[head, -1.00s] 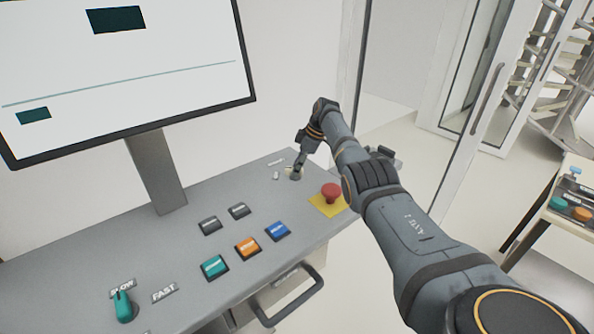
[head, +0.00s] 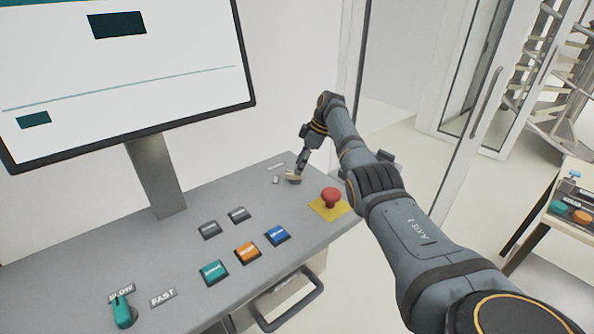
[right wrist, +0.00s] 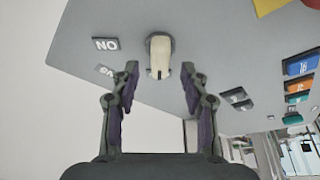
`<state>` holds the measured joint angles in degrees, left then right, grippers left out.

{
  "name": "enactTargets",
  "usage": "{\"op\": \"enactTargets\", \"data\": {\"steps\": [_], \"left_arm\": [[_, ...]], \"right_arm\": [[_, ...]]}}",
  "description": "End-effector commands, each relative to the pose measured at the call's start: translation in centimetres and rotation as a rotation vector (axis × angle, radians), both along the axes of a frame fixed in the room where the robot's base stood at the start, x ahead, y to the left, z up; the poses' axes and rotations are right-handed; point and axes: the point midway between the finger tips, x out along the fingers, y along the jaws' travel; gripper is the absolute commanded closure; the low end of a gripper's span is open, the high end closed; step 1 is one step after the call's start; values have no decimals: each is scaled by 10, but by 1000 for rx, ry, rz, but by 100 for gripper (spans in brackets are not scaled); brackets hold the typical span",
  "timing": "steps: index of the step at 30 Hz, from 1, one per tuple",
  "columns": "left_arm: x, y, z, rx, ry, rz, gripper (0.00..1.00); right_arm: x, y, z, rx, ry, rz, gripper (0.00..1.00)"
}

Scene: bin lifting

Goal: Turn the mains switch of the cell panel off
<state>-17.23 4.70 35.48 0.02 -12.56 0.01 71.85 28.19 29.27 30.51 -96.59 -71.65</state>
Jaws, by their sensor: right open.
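The mains switch (head: 293,176) is a cream rotary knob at the far right part of the grey cell panel (head: 120,255). In the right wrist view the knob (right wrist: 160,52) sits on a round dark base, its long handle upright in the picture, with a dark mark at its lower end. An ON label (right wrist: 105,44) shows upside down to its left, and a second label (right wrist: 105,70) below that is hard to read. My right gripper (right wrist: 160,68) is open, its fingertips apart on either side just short of the knob. In the head view the right gripper (head: 303,161) is just above the knob. My left gripper is not in view.
A red emergency button (head: 331,196) on a yellow plate stands close right of the switch. Several coloured push buttons (head: 247,252) and a teal SLOW/FAST selector (head: 123,310) are nearer. A monitor (head: 120,70) stands at the back left.

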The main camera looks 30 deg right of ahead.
Motion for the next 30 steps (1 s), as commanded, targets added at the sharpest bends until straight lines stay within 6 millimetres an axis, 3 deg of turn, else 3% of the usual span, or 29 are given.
{"op": "enactTargets", "data": {"steps": [6,12,30], "left_arm": [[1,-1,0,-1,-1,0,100],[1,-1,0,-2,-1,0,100],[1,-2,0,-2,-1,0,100]], "right_arm": [[-12,-17,51,0,-5,-2,55],[-19,-24,76,1,-4,0,55],[-20,-25,79,1,-2,0,55]]}}
